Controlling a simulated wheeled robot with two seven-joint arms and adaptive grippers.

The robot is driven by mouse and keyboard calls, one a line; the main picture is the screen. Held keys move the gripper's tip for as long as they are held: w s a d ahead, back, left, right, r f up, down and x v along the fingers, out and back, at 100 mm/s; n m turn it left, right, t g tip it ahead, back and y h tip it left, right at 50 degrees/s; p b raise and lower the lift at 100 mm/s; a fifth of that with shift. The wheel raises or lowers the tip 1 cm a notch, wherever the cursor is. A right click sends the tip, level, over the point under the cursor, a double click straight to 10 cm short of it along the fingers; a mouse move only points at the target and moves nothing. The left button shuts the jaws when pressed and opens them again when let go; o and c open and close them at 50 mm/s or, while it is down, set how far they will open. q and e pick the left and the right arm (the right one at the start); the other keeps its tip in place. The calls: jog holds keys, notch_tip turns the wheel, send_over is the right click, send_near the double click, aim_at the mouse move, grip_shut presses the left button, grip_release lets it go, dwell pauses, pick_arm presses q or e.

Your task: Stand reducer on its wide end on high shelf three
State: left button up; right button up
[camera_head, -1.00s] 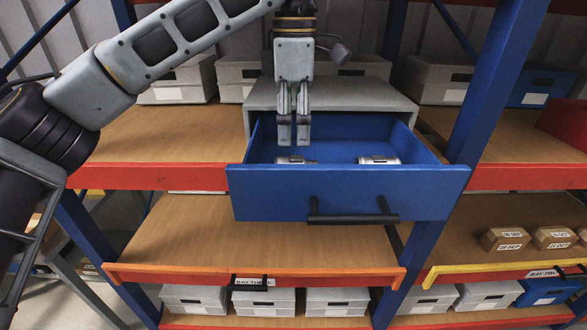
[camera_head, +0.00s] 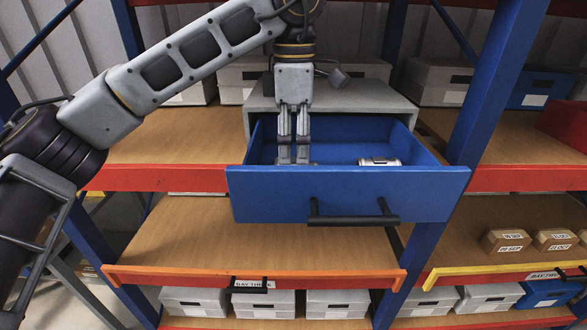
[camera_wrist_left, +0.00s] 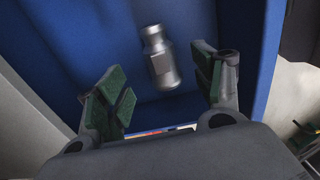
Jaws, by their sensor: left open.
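A silvery metal fitting (camera_wrist_left: 160,62), with a narrower neck at one end, lies on the drawer floor in the left wrist view. It lies between the spread green-padded fingers of my left gripper (camera_wrist_left: 165,92), apart from both. In the head view my left gripper (camera_head: 293,160) points straight down into the open blue drawer (camera_head: 345,195), fingertips behind its front panel. The fitting under it is hidden there. A second metal piece (camera_head: 380,162) lies to the right in the drawer. I cannot tell which piece is the reducer. My right gripper is out of view.
The drawer's grey cabinet (camera_head: 350,95) stands on a wooden shelf (camera_head: 160,135) with a red edge; this shelf has bare room to the left. Below is an orange-edged shelf (camera_head: 240,240), empty, labelled BAY THREE. Blue uprights (camera_head: 490,85) flank the bay. Small boxes (camera_head: 505,241) sit at lower right.

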aim_at(294, 159)
pick_arm(q)
jog(key=shift+s+a+f, duration=0.1)
jog(key=shift+f, duration=2)
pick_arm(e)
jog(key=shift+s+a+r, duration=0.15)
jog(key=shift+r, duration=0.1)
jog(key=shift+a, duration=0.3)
pick_arm(q)
jog(key=c, duration=1.2)
jog(key=shift+c, duration=0.6)
jog(key=shift+r, duration=0.15)
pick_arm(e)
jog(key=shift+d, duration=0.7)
pick_arm(q)
notch_tip(294, 159, up, 8)
jog(key=shift+f, duration=0.25)
jog(key=shift+r+p, duration=0.35)
jog(key=shift+r, duration=0.7)
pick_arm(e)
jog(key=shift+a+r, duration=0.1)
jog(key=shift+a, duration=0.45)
